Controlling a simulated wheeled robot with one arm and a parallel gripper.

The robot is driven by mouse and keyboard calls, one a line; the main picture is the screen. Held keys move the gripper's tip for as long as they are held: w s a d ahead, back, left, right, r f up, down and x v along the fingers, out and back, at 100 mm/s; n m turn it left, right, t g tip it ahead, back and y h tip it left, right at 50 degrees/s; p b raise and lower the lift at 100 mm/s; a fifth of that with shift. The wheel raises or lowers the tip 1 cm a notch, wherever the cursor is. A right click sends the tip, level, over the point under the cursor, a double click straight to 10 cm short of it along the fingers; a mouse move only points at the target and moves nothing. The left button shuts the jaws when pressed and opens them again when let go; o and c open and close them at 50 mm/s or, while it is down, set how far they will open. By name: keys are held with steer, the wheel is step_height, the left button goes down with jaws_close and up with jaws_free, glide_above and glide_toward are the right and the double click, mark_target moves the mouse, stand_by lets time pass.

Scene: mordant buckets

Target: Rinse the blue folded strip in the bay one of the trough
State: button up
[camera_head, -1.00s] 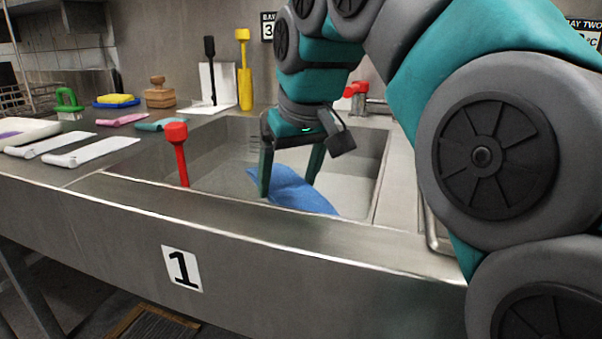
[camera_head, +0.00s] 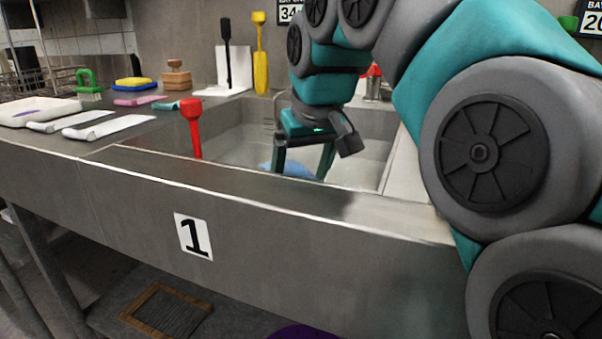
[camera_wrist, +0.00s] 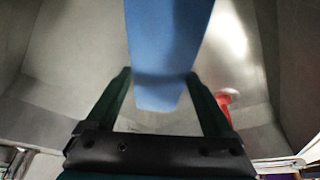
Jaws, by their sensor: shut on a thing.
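The blue folded strip (camera_head: 292,170) is inside bay one of the trough (camera_head: 232,185), whose front carries a "1" label (camera_head: 193,237). In the head view the front rim hides most of the strip. My gripper (camera_head: 301,173) points down into the bay, with its fingers at the strip. In the wrist view the strip (camera_wrist: 166,45) lies between the fingertips of my gripper (camera_wrist: 158,76), which is shut on it. The strip hangs or lies long past the fingers; its far end is out of view. I cannot tell whether it touches the basin floor.
A red-headed post (camera_head: 191,128) stands at the bay's front left. A red tap (camera_head: 373,82) is at the back. White strips (camera_head: 108,127), a green-handled brush (camera_head: 88,85) and a wooden block (camera_head: 176,77) are on the left counter. A yellow tool (camera_head: 260,72) stands behind.

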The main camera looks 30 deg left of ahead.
steer(key=shift+w+a, duration=0.1)
steer(key=shift+w+a+p, duration=0.15)
steer(key=shift+a+p, duration=0.05)
steer(key=shift+p, duration=0.15)
steer(key=shift+d, duration=0.1)
steer(key=shift+s+d, duration=0.45)
steer(key=shift+d, duration=0.15)
steer(key=shift+w+a+p, duration=0.3)
steer(key=shift+w+a, duration=0.15)
steer(key=shift+a, duration=0.3)
steer(key=shift+d, duration=0.1)
steer(key=shift+s+d, duration=0.45)
steer(key=shift+d, duration=0.2)
